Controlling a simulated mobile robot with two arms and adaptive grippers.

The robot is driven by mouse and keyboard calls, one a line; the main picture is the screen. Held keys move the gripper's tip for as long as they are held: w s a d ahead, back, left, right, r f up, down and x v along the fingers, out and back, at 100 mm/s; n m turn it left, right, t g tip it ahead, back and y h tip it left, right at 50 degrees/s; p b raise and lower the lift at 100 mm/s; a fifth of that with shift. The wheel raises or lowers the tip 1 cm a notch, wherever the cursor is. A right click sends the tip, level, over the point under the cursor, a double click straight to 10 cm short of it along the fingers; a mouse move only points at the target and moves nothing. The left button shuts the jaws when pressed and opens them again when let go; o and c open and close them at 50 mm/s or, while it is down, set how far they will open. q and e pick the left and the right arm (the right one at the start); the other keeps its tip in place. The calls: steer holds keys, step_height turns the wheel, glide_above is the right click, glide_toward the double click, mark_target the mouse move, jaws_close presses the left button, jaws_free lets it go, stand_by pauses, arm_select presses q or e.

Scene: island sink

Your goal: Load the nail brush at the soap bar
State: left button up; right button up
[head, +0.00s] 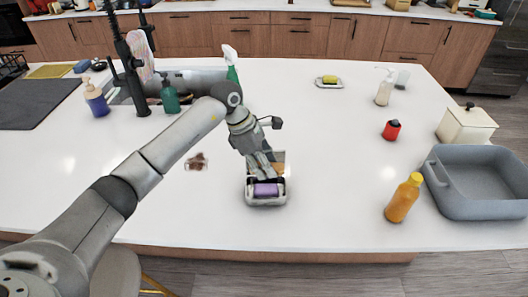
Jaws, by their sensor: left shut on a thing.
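My left gripper (265,172) reaches down over a small pale soap box near the middle front of the counter. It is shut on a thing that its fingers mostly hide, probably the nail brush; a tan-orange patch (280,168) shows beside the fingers. A purple soap bar (265,190) lies in the soap box (266,203), just in front of the fingertips. I cannot tell whether the held thing touches the soap. A yellow bar (331,79) lies on a dish farther back. My right gripper is not in view.
A brown patch (197,161) lies left of the soap box. An orange bottle (404,198), grey basin (478,181), red-lidded container (391,130) and white canister (466,125) stand to the right. Bottles and the black faucet (132,70) stand back left. The counter front is clear.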

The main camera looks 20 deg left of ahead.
arm_select(q)
steer(key=shift+w+a+f+n, duration=0.1)
steer(key=shift+w+a+n, duration=0.1)
steer(key=shift+w+n, duration=0.25)
steer(key=b, duration=0.2)
glide_above(269, 188)
steer(key=a, duration=0.1)
steer(key=shift+s+a+f, duration=0.1)
steer(key=shift+f, duration=1)
steer(key=shift+s+a+f, duration=0.1)
steer(key=shift+f, duration=0.95)
steer(key=shift+f+b, duration=0.3)
steer(key=shift+f, duration=0.5)
steer(key=shift+f, duration=0.25)
steer(key=shift+f+b, duration=0.25)
steer(key=shift+b, duration=0.25)
steer(key=shift+s+f+b, duration=0.1)
steer(key=shift+f+b, duration=0.1)
steer(key=shift+b, duration=0.1)
